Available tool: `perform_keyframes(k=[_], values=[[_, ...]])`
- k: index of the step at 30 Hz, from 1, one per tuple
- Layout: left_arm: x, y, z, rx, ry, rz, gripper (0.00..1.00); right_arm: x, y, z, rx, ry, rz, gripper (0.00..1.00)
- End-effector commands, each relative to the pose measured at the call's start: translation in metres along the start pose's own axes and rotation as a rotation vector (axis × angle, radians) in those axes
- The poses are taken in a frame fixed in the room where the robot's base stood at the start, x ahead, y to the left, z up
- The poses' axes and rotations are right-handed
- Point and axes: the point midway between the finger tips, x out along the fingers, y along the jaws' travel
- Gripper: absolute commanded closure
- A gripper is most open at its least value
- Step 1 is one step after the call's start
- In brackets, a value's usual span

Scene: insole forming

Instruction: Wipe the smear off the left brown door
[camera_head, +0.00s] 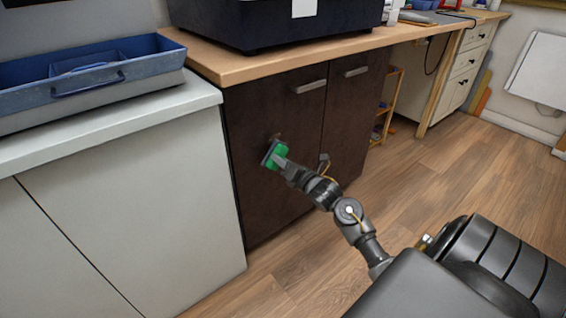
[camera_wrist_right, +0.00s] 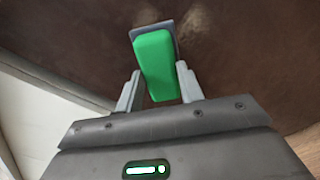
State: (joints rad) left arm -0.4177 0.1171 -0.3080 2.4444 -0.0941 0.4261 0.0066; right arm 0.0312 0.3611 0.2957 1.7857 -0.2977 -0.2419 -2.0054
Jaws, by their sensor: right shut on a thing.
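The left brown door (camera_head: 262,112) is the dark door under the wooden worktop, with a bar handle near its top. My right gripper (camera_head: 281,162) is shut on a green block (camera_head: 279,150) with a dark grey pad on its far side. The pad is at the left brown door; I cannot tell if it touches. In the right wrist view the green block (camera_wrist_right: 156,65) sits between the two fingers (camera_wrist_right: 158,85). A faint pale brown smear (camera_wrist_right: 147,13) shows on the door just beyond the pad, partly hidden by it. My left gripper is out of view.
A second brown door (camera_head: 350,115) adjoins on the right. A pale grey cabinet (camera_head: 130,200) stands on the left with a blue tray (camera_head: 85,75) on top. A black box (camera_head: 270,25) rests on the worktop. The wooden floor (camera_head: 440,170) to the right is clear.

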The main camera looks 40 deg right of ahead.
Motion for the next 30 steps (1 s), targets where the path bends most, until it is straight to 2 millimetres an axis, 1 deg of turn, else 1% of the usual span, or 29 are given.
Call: perform_keyframes(k=[30], values=[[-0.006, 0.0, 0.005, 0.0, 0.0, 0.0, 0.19, 0.019, 0.0, 0.0, 0.0, 0.0, 0.0, 0.81]])
